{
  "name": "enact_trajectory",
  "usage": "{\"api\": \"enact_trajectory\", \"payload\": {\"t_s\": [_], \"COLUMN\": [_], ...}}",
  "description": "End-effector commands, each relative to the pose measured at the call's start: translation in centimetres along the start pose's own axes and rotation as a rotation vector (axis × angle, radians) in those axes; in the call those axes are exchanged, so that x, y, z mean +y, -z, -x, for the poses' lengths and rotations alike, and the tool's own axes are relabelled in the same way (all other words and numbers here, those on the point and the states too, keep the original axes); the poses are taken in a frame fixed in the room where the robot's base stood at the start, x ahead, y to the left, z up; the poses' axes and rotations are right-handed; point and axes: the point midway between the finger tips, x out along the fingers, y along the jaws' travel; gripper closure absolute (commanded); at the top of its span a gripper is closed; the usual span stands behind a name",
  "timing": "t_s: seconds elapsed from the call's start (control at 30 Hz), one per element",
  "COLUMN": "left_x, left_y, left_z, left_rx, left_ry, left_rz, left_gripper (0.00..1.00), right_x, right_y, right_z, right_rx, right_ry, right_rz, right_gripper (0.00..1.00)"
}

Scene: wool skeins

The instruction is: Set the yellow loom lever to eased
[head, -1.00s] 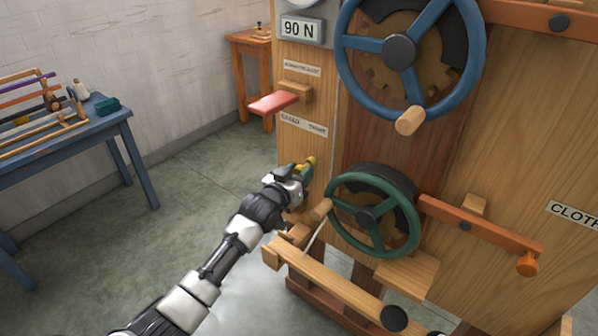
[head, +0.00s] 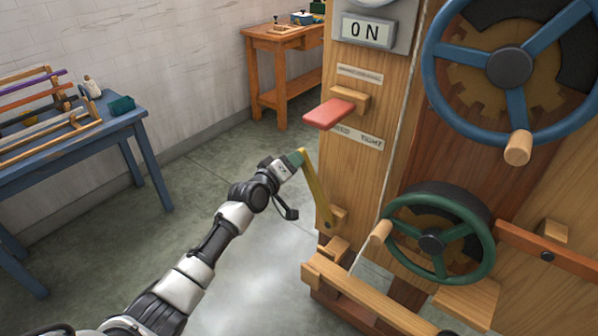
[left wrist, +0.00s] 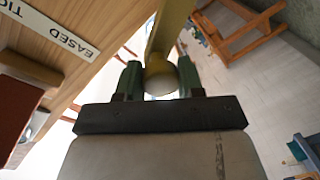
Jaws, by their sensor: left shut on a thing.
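The yellow loom lever (head: 317,195) is pivoted low on the loom's wooden front post and leans up and to the left. Its label plate (head: 357,136) above is partly covered, with TIGHT readable at its right. In the left wrist view the word EASED (left wrist: 74,43) is clear. My left gripper (head: 296,158) is shut on the lever's upper end. In the left wrist view the green fingers sit either side of the lever's rounded knob (left wrist: 161,80). My right gripper is not in view.
A red paddle (head: 329,113) sticks out above the lever. A display (head: 367,31) reads 0 N. A green handwheel (head: 440,238) and a blue one (head: 510,68) are to the right. A blue table (head: 70,145) stands left, with open floor between.

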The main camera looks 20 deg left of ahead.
Motion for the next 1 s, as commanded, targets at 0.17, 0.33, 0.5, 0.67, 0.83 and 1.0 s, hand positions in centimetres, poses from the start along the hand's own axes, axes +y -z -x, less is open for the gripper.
{"api": "enact_trajectory", "payload": {"t_s": [0.17, 0.33, 0.5, 0.67, 0.83, 1.0], "left_x": [-1.7, -2.3, -2.5, -2.5, -2.6, -2.6], "left_y": [0.3, 0.7, 0.8, 0.9, 0.9, 0.9], "left_z": [-0.2, -0.3, -0.3, -0.3, -0.3, -0.3], "left_rx": [-0.009, -0.015, -0.017, -0.017, -0.017, -0.016], "left_ry": [-0.002, -0.001, 0.001, 0.002, 0.004, 0.003], "left_rz": [0.078, 0.118, 0.13, 0.131, 0.131, 0.129], "left_gripper": [1.0, 1.0, 1.0, 1.0, 0.61, 0.38], "right_x": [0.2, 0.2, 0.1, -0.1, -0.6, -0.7], "right_y": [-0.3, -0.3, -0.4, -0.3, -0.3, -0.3], "right_z": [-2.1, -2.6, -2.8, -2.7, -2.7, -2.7], "right_rx": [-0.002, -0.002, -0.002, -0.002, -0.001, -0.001], "right_ry": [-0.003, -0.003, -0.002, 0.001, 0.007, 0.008], "right_rz": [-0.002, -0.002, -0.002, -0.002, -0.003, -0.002], "right_gripper": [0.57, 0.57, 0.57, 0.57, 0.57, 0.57]}}
